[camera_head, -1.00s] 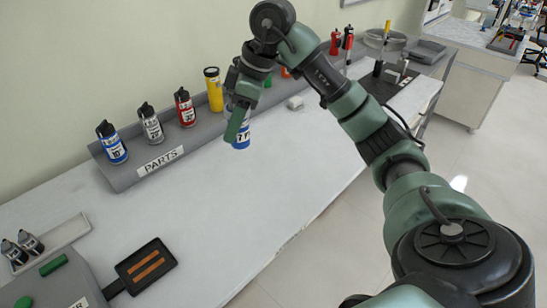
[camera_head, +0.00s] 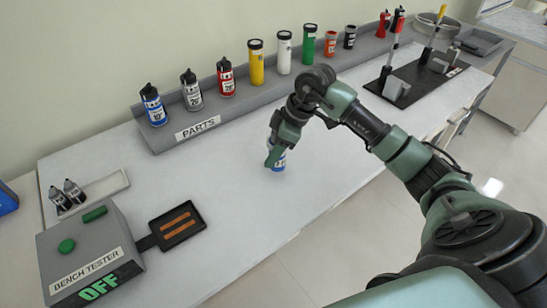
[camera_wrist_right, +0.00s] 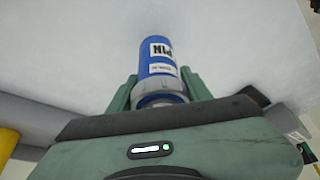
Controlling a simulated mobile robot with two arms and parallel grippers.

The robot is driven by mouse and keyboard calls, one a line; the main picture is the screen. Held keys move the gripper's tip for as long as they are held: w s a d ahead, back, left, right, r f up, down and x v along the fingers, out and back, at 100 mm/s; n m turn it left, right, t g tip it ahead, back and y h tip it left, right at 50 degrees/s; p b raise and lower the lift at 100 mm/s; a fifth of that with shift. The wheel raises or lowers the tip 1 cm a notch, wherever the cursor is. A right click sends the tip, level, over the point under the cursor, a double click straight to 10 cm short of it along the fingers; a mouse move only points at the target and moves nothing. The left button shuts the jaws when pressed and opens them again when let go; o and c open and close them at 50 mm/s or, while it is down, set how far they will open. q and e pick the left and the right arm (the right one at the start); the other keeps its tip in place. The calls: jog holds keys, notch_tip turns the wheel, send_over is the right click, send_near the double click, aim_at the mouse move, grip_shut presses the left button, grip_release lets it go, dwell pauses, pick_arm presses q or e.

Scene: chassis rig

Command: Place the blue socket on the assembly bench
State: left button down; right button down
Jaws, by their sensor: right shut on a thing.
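My right gripper (camera_head: 272,154) is shut on the blue socket (camera_head: 279,163), a blue cylinder with a white label. The socket is upright, low over the bare white top of the assembly bench (camera_head: 225,215); I cannot tell whether it touches it. In the right wrist view, the socket (camera_wrist_right: 160,58) sits between the two green fingers of the gripper (camera_wrist_right: 160,88), its far end toward the white surface. My left gripper is not in view.
A grey PARTS rack (camera_head: 199,127) along the wall holds several coloured containers. A bench tester (camera_head: 88,255) reading OFF, with a black pad (camera_head: 177,225), is at lower left. A light tray (camera_head: 112,184) holds two small bottles. A dark mat (camera_head: 415,97) with tools lies at right.

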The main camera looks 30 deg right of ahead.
jog(key=shift+f, duration=1.55)
jog(key=shift+f, duration=0.1)
jog(key=c, duration=0.6)
grip_release()
jog(key=shift+f, duration=0.1)
jog(key=shift+c, duration=0.2)
jog(key=shift+d+r, duration=0.15)
jog(key=shift+r, duration=0.35)
jog(key=b+v, duration=0.1)
jog(key=v, duration=1)
jog(key=shift+r, duration=0.15)
jog(key=shift+s, duration=0.15)
